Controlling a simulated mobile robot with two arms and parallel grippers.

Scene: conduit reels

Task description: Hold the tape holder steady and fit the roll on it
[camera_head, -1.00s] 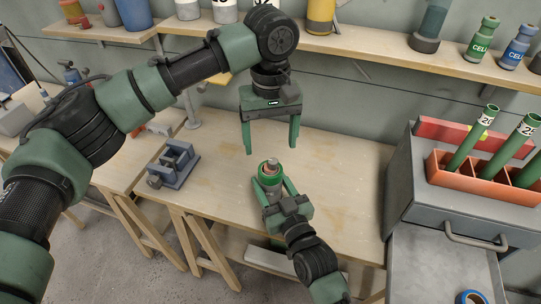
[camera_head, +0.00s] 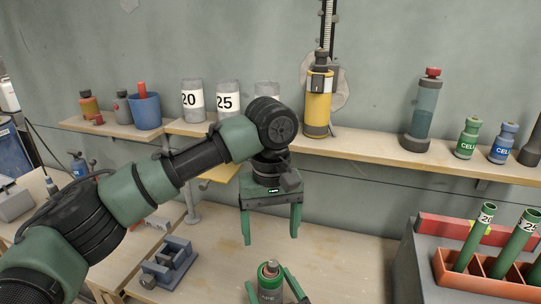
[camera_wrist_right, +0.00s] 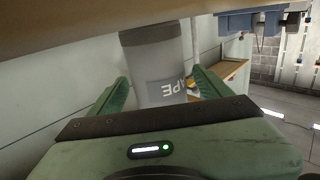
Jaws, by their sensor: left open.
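The tape holder (camera_head: 270,284) is a grey upright cylinder with a small reddish top, standing near the bottom edge of the head view. In the right wrist view the holder (camera_wrist_right: 160,65) shows grey, with a darker label reading partly "APE". My right gripper (camera_head: 272,290) has one finger on each side of the holder; I cannot tell whether the fingers press on it. Its fingers also flank the holder in the right wrist view (camera_wrist_right: 160,78). My left gripper (camera_head: 271,240) hangs above and behind the holder, fingers down, open and empty. No tape roll is visible now.
A grey vise (camera_head: 170,263) sits on the bench to the left. A shelf (camera_head: 380,147) with bottles and canisters runs along the wall behind. An orange rack (camera_head: 485,275) with green tubes stands on the right. The bench (camera_head: 340,270) right of the holder is clear.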

